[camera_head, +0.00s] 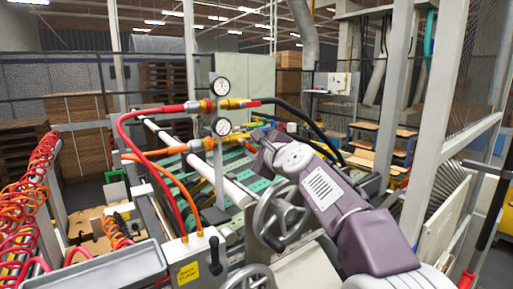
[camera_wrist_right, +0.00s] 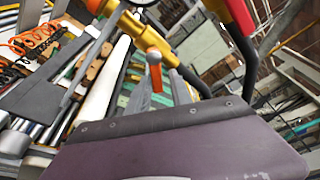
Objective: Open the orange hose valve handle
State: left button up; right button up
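The orange valve handle (camera_wrist_right: 155,72) shows in the right wrist view below a yellow valve body (camera_wrist_right: 143,34). In the head view the orange hose (camera_head: 160,151) runs into the lower valve line (camera_head: 236,137), under the lower gauge (camera_head: 222,126). My right gripper (camera_head: 258,143) is close to this valve, on its right side. In the right wrist view its fingers (camera_wrist_right: 162,90) look spread, with the orange handle appearing between them. Whether they touch it I cannot tell. In the head view the handle is hard to make out near my gripper. My left gripper is not in view.
A red hose (camera_head: 135,113) feeds the upper valve line (camera_head: 232,103) just above. Black hoses (camera_head: 315,125) curve off to the right. A grey handwheel (camera_head: 279,217) stands below my right forearm. Grey posts (camera_head: 393,90) rise at the right.

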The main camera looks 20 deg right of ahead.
jog(key=s+d+r+n+t+b, duration=0.1)
jog(key=s+r+n+t+b, duration=0.1)
jog(key=s+n+b, duration=0.5)
jog(key=shift+s+d+b, duration=0.25)
jog(key=shift+s+b, duration=0.7)
jog(key=shift+b, duration=0.25)
jog(key=shift+w, duration=0.1)
dwell(0.3)
